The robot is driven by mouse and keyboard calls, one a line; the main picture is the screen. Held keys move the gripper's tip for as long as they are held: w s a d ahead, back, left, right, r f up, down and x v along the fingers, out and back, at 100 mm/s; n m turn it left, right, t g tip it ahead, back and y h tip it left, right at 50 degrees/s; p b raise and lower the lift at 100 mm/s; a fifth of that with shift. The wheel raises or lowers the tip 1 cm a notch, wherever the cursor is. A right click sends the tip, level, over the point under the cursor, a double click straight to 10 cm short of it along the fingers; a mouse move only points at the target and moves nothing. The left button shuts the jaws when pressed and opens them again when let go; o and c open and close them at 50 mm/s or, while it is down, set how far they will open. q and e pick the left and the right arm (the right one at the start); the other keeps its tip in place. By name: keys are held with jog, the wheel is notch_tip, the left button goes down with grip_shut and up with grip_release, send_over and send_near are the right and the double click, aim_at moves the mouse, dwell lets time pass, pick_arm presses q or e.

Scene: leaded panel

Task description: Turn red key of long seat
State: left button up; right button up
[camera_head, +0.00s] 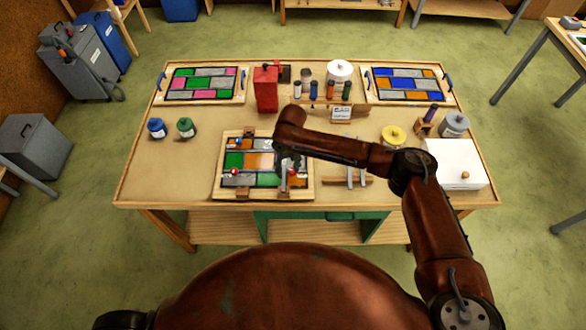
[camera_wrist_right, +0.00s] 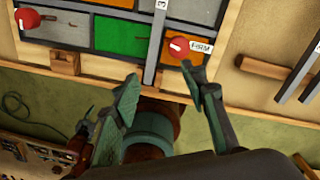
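The leaded panel, with grey, green and orange panes, lies in a wooden frame (camera_head: 217,180) at the front middle of the table. A red key (camera_wrist_right: 178,46) with a white mark sits on the panel's lower right, beside a small printed label (camera_wrist_right: 200,47). Another red key (camera_wrist_right: 27,17) sits at the lower left. I cannot tell which belongs to the long seat. My right gripper (camera_wrist_right: 158,74) is open and empty, its fingers spread near the panel's front edge; the right finger is close to the right key. In the head view, the right gripper (camera_head: 287,160) partly covers the panel. My left gripper is not in view.
A metal bar (camera_wrist_right: 158,45) crosses the panel's lower edge beside the right key. A wooden block (camera_wrist_right: 64,62) is on the front rail. A red container (camera_head: 266,90), bottles and two other panels stand behind. A white box (camera_head: 455,162) is at right. The table's left front is clear.

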aim_at(293, 170)
jog(key=w+r, duration=0.1)
jog(key=w+d+r+n, duration=0.1)
jog(key=shift+w+d+r+h, duration=0.15)
jog(key=shift+w+d+h, duration=0.15)
jog(key=shift+w, duration=0.05)
jog(key=shift+w+d, duration=0.1)
jog(key=shift+w, duration=0.05)
notch_tip(293, 170, down, 7)
jog(key=shift+f+p, duration=0.2)
jog(key=shift+p, duration=0.25)
grip_shut()
